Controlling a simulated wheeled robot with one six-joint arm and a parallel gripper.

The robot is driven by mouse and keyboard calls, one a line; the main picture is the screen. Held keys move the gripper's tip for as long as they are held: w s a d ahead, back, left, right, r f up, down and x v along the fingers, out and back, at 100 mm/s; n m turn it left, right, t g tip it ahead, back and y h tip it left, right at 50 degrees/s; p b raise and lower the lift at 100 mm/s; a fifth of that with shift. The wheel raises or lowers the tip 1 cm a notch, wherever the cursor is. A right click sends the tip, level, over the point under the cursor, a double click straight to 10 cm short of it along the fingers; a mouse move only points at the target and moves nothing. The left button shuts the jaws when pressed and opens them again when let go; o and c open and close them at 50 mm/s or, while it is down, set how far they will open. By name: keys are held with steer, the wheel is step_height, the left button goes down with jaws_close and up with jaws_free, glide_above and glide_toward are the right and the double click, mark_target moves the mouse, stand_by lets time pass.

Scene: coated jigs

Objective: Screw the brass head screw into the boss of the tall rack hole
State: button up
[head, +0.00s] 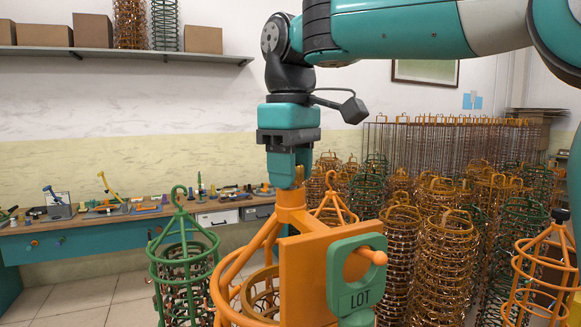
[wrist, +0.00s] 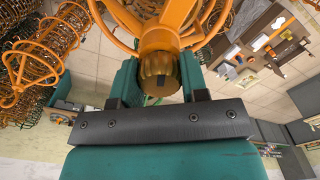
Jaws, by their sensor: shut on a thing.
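My gripper (head: 292,178) points straight down at the top of the near orange rack (head: 230,283). Its two teal fingers are shut on the brass head screw (wrist: 159,72), whose ribbed round head fills the gap between them in the wrist view. In the head view a bit of the brass head (head: 299,174) shows at the fingertips, directly above the orange boss (head: 291,206). The screw's shank is hidden, so I cannot tell how deep it sits in the hole. The screw looks upright and in line with the boss.
An orange plate (head: 305,275) with a green LOT tag (head: 352,297) stands in front of the rack. Many wire racks (head: 440,220) crowd the right. A workbench (head: 100,226) with small parts runs along the wall.

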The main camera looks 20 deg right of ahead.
steer(key=shift+m, duration=0.3)
steer(key=shift+m, duration=0.9)
steer(key=shift+m+p, duration=0.5)
steer(key=shift+m, duration=0.3)
steer(key=o, duration=0.8)
steer(key=shift+c, duration=0.2)
steer(key=shift+r+n+p, duration=0.1)
steer(key=shift+n+p, duration=1.05)
steer(key=shift+n, duration=2.05)
steer(key=shift+n, duration=0.4)
